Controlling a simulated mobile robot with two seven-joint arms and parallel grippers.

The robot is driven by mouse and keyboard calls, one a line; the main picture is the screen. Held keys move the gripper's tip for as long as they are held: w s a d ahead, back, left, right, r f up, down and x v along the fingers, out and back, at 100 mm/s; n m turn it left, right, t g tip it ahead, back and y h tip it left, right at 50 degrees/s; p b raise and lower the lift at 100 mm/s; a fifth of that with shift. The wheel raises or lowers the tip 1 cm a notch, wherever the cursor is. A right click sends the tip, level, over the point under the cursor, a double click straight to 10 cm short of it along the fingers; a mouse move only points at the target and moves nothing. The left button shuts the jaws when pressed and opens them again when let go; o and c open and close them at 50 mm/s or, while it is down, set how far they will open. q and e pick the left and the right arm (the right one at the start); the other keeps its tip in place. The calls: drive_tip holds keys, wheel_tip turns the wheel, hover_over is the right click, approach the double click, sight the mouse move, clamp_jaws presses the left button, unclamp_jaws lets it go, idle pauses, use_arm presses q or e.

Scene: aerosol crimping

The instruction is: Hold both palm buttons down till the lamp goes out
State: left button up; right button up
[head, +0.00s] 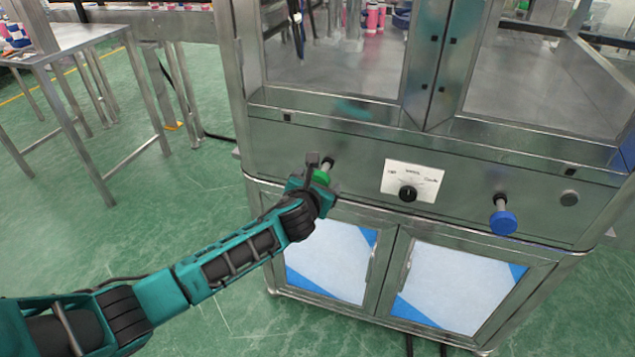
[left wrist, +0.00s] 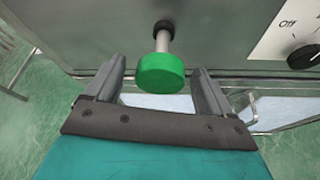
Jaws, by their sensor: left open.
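The green palm button (head: 321,177) sticks out on a metal stem from the left part of the machine's front panel. It also shows in the left wrist view (left wrist: 161,73), between and just beyond my fingers. My left gripper (head: 318,170) is at the green button, with its jaws open on either side of it; I cannot tell whether it touches the button. The blue palm button (head: 503,222) sticks out at the right of the panel with nothing at it. My right gripper is not in view. I cannot make out a lamp for certain.
A selector dial (head: 407,193) on a white plate sits between the buttons. A small dark round fitting (head: 569,198) is right of the blue button. Cabinet doors (head: 455,285) lie below the panel. A metal table (head: 75,42) stands at the far left, with open green floor before it.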

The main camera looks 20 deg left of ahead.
use_arm(q)
drive_tip(key=shift+w+f, duration=0.1)
drive_tip(key=shift+w, duration=0.15)
drive_tip(key=shift+c, duration=0.2)
drive_tip(key=c, duration=1)
